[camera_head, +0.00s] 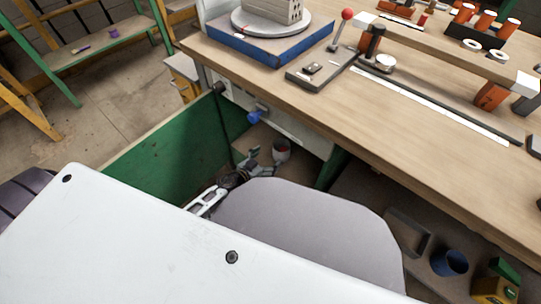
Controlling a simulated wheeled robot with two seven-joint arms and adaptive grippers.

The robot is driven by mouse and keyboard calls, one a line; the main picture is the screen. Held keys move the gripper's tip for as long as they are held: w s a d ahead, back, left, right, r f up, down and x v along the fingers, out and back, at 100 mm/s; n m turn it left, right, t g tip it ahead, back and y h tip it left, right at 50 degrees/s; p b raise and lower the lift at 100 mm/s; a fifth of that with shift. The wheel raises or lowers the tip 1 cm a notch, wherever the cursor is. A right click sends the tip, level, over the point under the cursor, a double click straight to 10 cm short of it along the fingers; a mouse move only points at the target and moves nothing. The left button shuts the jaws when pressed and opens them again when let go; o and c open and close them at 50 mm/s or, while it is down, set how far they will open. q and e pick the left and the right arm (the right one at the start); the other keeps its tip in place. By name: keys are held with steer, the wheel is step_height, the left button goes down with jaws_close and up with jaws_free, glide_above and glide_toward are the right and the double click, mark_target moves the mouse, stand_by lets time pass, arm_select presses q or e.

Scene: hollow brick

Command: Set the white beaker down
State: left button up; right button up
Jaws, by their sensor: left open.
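Whether a finger touches the beaker is too small to tell. The surface under the beaker is dark and partly hidden by my own body. My right gripper does not show.
A green panel (175,150) stands left of the gripper. The wooden workbench (420,115) is above right, carrying a blue base (270,45) and a red-knobbed lever (346,15). A blue cup (449,262) and yellow item (488,291) lie low at right.

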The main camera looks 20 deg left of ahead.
arm_select(q)
steer(key=shift+s+a+r, duration=0.2)
steer(key=shift+s+r, duration=0.05)
steer(key=shift+s, duration=0.4)
steer(key=s+d+r+n+g, duration=0.1)
steer(key=s+d+g, duration=0.3)
steer(key=s, duration=0.5)
steer(key=s+d+r+g, duration=0.1)
steer(key=s+d+g, duration=0.3)
steer(key=s, duration=0.6)
steer(key=shift+d+r+n+y, duration=0.2)
steer(key=shift+r+n+y, duration=0.1)
steer(key=shift+n, duration=0.1)
steer(key=shift+s+a+f, duration=0.1)
steer(key=shift+s, duration=0.1)
